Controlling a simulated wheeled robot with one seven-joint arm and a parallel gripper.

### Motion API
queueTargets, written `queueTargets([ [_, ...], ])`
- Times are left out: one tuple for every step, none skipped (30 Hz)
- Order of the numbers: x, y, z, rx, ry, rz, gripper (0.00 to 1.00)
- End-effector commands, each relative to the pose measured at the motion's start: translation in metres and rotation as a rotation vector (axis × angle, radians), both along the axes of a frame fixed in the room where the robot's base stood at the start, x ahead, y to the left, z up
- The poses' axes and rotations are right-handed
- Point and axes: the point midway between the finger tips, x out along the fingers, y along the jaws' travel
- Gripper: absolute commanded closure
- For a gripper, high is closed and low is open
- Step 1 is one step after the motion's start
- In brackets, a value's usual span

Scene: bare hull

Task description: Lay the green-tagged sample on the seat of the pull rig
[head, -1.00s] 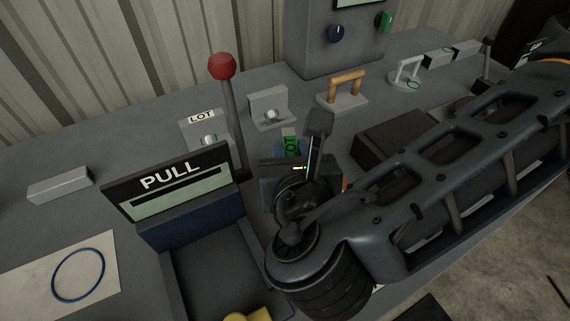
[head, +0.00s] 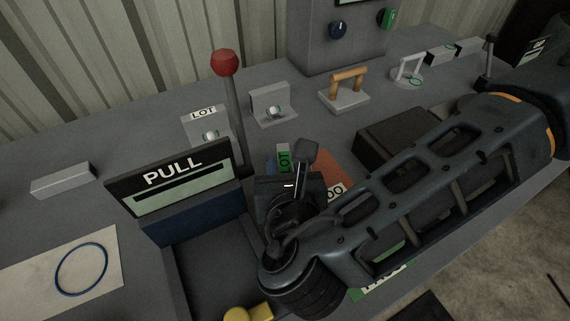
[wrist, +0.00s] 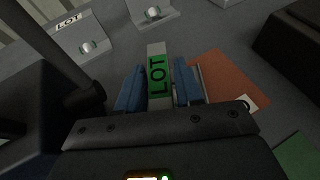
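In the head view my gripper (head: 283,168) is just right of the pull rig (head: 175,178), which bears a PULL sign and a blue block. The dark seat area (head: 205,270) lies in front of that block, partly hidden by my arm.
A red-knobbed lever (head: 225,63) rises behind the rig, close to my gripper's left. A yellow knob (head: 250,313) is at the seat's front. An orange mat (head: 330,172) and dark box (head: 397,137) lie right. A LOT-marked bracket (head: 205,125) stands behind.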

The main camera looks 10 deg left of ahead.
Motion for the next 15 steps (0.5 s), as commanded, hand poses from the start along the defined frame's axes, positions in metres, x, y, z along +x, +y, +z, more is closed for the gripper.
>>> queueTargets([
  [0.0000, 0.0000, 0.0003, 0.000, 0.000, 0.000, 0.59],
  [0.0000, 0.0000, 0.0003, 0.000, 0.000, 0.000, 0.56],
  [-0.0001, 0.0001, 0.0004, 0.000, 0.000, 0.000, 0.53],
  [-0.0001, 0.0000, 0.0004, 0.000, 0.000, 0.000, 0.50],
  [-0.0001, 0.0001, 0.0004, 0.000, 0.000, 0.000, 0.47],
  [-0.0001, 0.0001, 0.0004, 0.000, 0.000, 0.000, 0.47],
  [-0.0001, 0.0001, 0.0004, 0.000, 0.000, 0.000, 0.47],
  [-0.0001, 0.0001, 0.0004, 0.000, 0.000, 0.000, 0.47],
  [-0.0001, 0.0001, 0.0004, 0.000, 0.000, 0.000, 0.47],
  [-0.0001, 0.0001, 0.0004, 0.000, 0.000, 0.000, 0.47],
  [-0.0001, 0.0001, 0.0006, 0.000, 0.000, 0.000, 0.47],
  [0.0000, 0.0001, 0.0015, 0.000, 0.000, 0.000, 0.47],
  [-0.0001, 0.0002, 0.0028, 0.000, 0.000, 0.001, 0.47],
  [-0.0001, 0.0002, 0.0048, 0.001, -0.001, 0.001, 0.47],
  [-0.0038, -0.0003, 0.0035, 0.001, 0.001, 0.002, 0.47],
])
